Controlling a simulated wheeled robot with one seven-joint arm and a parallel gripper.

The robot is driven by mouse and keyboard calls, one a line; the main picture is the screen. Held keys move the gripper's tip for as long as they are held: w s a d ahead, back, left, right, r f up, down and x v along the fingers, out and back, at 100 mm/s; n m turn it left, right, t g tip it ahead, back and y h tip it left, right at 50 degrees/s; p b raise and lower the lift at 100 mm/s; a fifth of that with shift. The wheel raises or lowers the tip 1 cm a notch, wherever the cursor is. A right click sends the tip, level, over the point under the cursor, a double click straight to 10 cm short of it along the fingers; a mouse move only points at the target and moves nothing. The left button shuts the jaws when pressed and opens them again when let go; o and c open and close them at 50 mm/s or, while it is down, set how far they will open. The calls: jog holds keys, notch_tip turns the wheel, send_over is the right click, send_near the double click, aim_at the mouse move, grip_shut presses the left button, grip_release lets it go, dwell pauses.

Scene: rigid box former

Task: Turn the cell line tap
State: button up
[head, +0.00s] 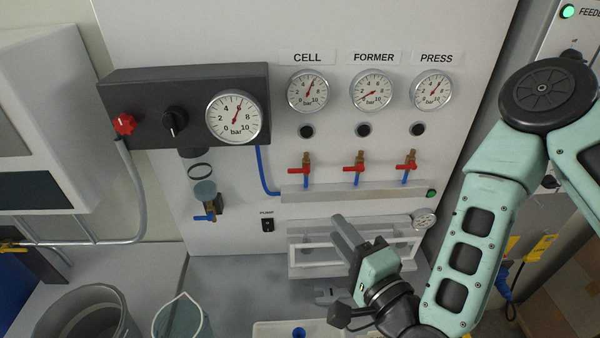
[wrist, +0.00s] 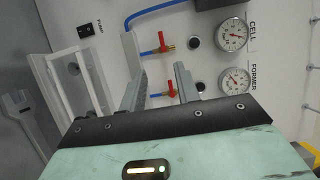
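The cell line tap (head: 299,170) has a red lever lying across its brass body, under the CELL gauge (head: 307,91). Its lever also shows in the wrist view (wrist: 162,42), beyond and above the fingers. The FORMER tap (head: 354,168) and PRESS tap (head: 406,166) stand to its right, with similar red levers. My gripper (head: 341,222) is below the taps and apart from them, in front of the panel. In the wrist view my gripper (wrist: 162,70) is open and empty, its fingers to either side of the FORMER tap's lever (wrist: 170,88) in the picture.
A grey rail (head: 340,192) runs under the taps. A white-framed box (head: 302,254) is behind my gripper. A black regulator block (head: 150,85) with a red knob (head: 124,124) is at left. A bucket (head: 90,318) and jug (head: 182,318) stand lower left.

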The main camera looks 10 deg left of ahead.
jog(key=shift+w+a+b, duration=0.5)
jog(key=shift+a+b, duration=0.05)
jog(key=shift+b, duration=0.85)
jog(key=b, duration=0.2)
send_near(295, 172)
jog(key=x, duration=0.6)
jog(key=shift+w+a+r, duration=0.2)
jog(key=shift+p+x, duration=0.4)
jog(key=shift+x, duration=0.35)
jog(key=shift+f, duration=0.15)
jog(key=shift+c, duration=0.3)
grip_shut()
